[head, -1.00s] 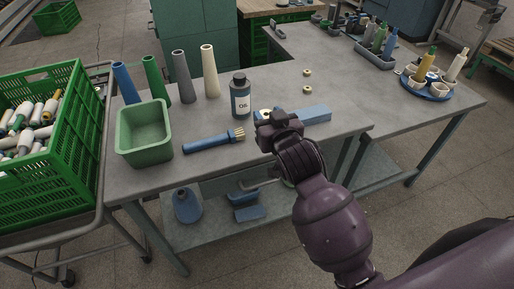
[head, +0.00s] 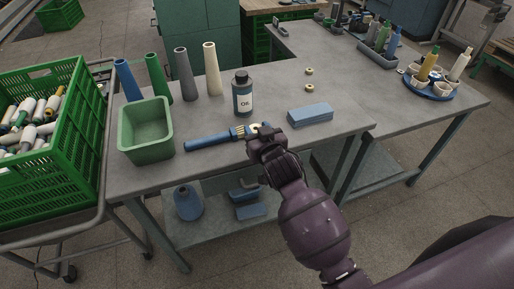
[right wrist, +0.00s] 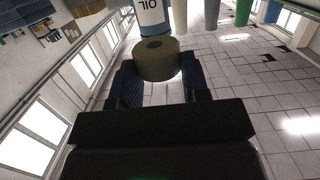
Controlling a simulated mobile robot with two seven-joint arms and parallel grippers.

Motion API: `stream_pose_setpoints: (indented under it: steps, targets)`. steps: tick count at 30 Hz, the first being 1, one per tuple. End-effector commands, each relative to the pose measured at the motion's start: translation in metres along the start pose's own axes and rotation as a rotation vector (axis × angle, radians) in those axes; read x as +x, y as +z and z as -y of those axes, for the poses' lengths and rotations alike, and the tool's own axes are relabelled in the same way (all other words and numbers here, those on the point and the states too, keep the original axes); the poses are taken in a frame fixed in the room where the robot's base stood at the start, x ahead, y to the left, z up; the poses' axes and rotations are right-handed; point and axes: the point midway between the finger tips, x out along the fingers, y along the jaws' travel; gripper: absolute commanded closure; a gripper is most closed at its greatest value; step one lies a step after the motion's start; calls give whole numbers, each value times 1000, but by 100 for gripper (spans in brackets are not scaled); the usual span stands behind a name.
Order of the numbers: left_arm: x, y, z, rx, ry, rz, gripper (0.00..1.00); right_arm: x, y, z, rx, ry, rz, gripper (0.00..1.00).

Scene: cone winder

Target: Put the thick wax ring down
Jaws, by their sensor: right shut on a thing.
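My right gripper (head: 258,135) is at the front of the grey table, by the bristle end of the blue brush. It is shut on the thick wax ring (right wrist: 156,60), a squat tan ring with a small hole in its top. In the right wrist view the ring sits between the dark fingertips. In the head view only a pale bit of the ring shows past the gripper. I cannot tell whether it touches the table (head: 225,165). My left gripper is not in view.
The blue brush (head: 208,141) lies just left of the gripper. The oil bottle (head: 243,95) stands behind it, and a blue block (head: 310,114) lies to the right. Two small rings (head: 309,72) (head: 308,88) lie farther back. A green bin (head: 147,145) and several cones stand left.

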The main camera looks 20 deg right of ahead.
Motion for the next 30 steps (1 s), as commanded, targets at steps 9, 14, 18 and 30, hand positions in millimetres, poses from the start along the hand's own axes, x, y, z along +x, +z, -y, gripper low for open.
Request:
stream_pose_setpoints:
  steps: [9,14,18,30]
  targets:
    - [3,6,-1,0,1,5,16,4,24,0,1,0,0,80]
    - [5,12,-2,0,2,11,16,7,45,0,0,1,3,80]
    - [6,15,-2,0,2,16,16,10,61,0,2,0,1,80]
    - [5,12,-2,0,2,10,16,10,64,0,1,0,-1,80]
